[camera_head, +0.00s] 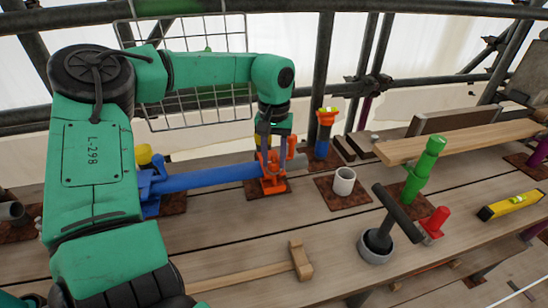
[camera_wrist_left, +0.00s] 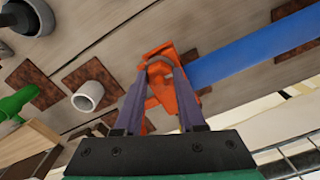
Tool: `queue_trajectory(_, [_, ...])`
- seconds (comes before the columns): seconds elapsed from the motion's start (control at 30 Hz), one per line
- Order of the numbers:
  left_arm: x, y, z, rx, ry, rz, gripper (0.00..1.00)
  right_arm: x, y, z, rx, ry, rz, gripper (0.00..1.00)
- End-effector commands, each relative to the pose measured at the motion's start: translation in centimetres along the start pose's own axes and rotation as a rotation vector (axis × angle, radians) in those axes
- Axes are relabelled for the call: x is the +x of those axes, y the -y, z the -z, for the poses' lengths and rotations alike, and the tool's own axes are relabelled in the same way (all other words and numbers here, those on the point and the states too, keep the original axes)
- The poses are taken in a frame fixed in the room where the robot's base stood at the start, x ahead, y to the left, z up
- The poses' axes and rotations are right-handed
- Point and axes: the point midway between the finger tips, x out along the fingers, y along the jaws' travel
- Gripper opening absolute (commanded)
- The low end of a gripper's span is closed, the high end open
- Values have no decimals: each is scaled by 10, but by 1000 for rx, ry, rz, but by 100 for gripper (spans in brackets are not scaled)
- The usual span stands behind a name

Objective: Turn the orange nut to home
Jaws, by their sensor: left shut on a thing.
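An orange fitting (camera_head: 273,185) stands on a rusty plate at the right end of a blue tube (camera_head: 205,178). My left gripper (camera_head: 270,152) reaches down from above to the top of this fitting. In the left wrist view the two purple fingers (camera_wrist_left: 160,75) lie on either side of the orange nut (camera_wrist_left: 157,90), shut on it. The fingers and the fitting partly hide the nut, so its exact angle cannot be told. No home mark can be made out. My right gripper is not in view.
Right of the fitting are a blue post with an orange top (camera_head: 325,120), a white cup (camera_head: 344,181), a green post (camera_head: 423,170), a dark-handled tool in a grey ring (camera_head: 376,246) and a yellow level (camera_head: 510,205). A wooden mallet (camera_head: 300,260) lies in front. A wire grid (camera_head: 200,105) stands behind.

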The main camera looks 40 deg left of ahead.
Motion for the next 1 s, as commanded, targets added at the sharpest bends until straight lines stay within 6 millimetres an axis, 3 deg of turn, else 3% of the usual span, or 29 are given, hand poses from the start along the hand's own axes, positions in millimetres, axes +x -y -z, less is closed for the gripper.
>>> queue_trajectory(0.03, [-4, -1, 3, -1, -12, -6, 43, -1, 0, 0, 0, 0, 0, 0])
queue_trajectory(0.1, [-4, -1, 2, -1, -11, -5, 69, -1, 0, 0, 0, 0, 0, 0])
queue_trajectory(0.4, [-2, 0, 1, -1, -4, -2, 69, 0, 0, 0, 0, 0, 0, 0])
queue_trajectory(0.53, [-12, 0, 2, -2, -6, -2, 69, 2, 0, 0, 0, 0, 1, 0])
queue_trajectory(0.67, [-42, 0, 2, -2, -10, -2, 69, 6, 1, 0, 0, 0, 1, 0])
queue_trajectory(0.9, [-115, 0, 1, -2, -9, -2, 69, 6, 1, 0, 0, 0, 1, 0])
queue_trajectory(1.0, [-136, 0, 1, -3, -8, -1, 69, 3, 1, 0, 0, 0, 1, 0])
